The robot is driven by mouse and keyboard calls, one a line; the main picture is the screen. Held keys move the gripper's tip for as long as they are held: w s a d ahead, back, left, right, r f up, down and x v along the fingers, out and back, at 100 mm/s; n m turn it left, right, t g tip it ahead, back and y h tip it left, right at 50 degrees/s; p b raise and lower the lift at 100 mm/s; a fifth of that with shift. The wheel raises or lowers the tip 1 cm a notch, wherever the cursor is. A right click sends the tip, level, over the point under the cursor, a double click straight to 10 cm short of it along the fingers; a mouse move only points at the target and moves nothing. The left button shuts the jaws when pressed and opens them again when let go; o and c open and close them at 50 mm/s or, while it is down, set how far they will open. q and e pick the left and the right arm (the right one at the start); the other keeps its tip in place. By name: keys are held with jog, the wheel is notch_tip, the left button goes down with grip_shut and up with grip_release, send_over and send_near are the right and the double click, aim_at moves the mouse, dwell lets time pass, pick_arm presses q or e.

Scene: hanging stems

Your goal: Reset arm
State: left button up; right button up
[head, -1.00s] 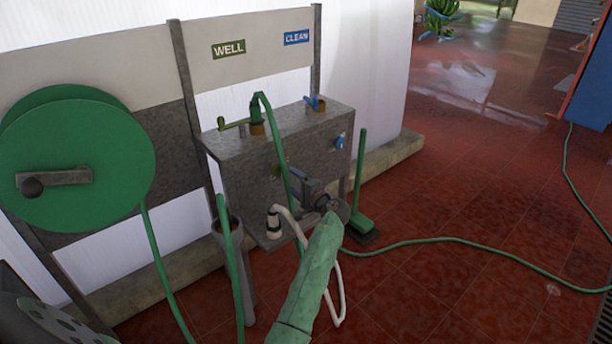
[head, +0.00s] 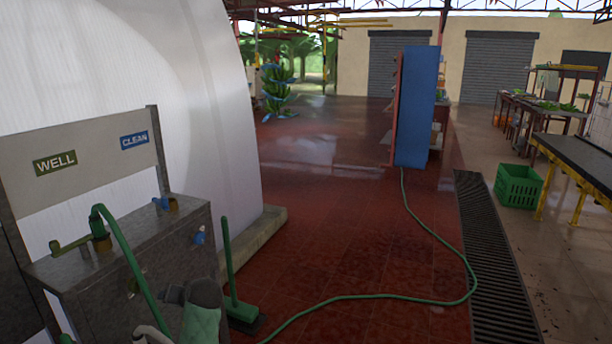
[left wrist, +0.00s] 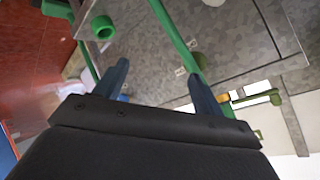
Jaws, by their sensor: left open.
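My left arm, in a green sleeve, shows at the bottom left of the head view in front of the grey metal cabinet (head: 130,255). My left gripper (left wrist: 158,70) is open in the left wrist view, its two dark fingers spread. A green hose (left wrist: 172,25) runs down close to the right finger; I cannot tell whether they touch. Nothing is clearly held. My right gripper is in neither view.
A green broom (head: 229,265) stands right of the cabinet. A green hose (head: 375,296) lies across the red floor to a blue cabinet (head: 416,105). A floor grate (head: 490,250), a green crate (head: 519,185) and tables are at right. Open floor lies in the middle.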

pick_arm(q)
jog(key=s+d+f+m+h+p, duration=0.15)
jog(key=s+d+h, duration=0.35)
jog(key=s+d, duration=0.6)
jog(key=s+d+f+m+h+p, duration=0.1)
jog(key=s+d+m+h+p, duration=0.3)
jog(key=s+d, duration=0.7)
jog(key=s+f+g+p, duration=0.1)
jog(key=s+f, duration=0.3)
jog(key=s, duration=0.9)
jog(key=s+f+n+g+h+p, duration=0.1)
jog(key=s+f+g, duration=0.2)
jog(key=s, duration=0.9)
jog(key=shift+s+d+f+g+h+p, duration=0.3)
jog(key=shift+s+f+p, duration=0.05)
jog(key=shift+f, duration=0.05)
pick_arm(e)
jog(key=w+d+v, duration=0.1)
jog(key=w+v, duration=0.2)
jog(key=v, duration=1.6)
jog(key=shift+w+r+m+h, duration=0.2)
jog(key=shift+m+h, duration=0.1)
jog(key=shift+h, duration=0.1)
pick_arm(q)
jog(key=shift+n, duration=0.25)
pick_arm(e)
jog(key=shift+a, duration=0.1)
